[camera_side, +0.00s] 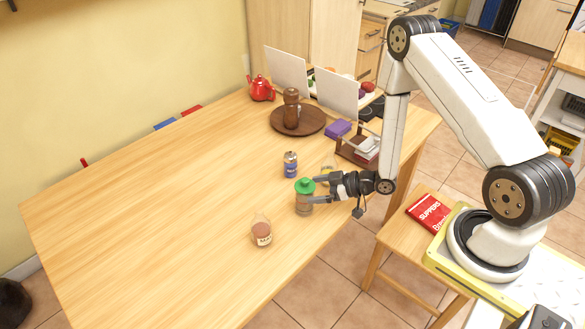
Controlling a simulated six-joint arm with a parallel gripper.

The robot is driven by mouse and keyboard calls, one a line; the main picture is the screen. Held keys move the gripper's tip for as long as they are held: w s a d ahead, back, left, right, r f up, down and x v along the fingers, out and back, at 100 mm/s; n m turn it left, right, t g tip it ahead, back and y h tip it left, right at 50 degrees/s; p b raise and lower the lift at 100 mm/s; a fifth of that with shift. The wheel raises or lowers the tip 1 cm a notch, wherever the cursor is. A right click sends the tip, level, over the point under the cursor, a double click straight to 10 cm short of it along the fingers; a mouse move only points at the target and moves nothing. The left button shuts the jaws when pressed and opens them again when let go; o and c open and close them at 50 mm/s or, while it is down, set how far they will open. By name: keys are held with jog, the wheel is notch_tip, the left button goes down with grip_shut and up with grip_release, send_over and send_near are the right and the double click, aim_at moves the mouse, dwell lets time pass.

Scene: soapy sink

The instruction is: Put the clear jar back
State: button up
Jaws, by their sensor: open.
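A clear jar with a green lid (305,187) stands upright on the wooden table, near its right edge. My gripper (313,190) reaches in from the right, level with this jar, its fingers open. One finger passes in front of the jar's body and hides part of it; the other is near the lid. I cannot tell whether either finger touches it.
A blue and silver can (290,164) stands just behind the green-lidded jar. A clear glass item (328,173) is partly hidden by my gripper. Behind are a brown round tray (313,129) with a pepper mill (291,108) and a red teapot (261,88). The table's left is clear.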

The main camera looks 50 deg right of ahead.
jog(key=v, duration=0.8)
jog(key=shift+w, duration=0.1)
dwell(0.6)
jog(key=w+r+m+g+h, duration=0.2)
jog(key=w+r+g+h, duration=0.15)
jog(key=r+h, duration=0.25)
jog(key=s+a+r+m+g, duration=0.4)
jog(key=s+a+r+g, duration=0.1)
jog(key=s+a+r, duration=0.3)
jog(key=shift+r+h, duration=0.3)
jog(key=shift+r, duration=0.35)
jog(key=shift+s+g, duration=0.1)
jog(key=shift+g, duration=0.15)
dwell(0.6)
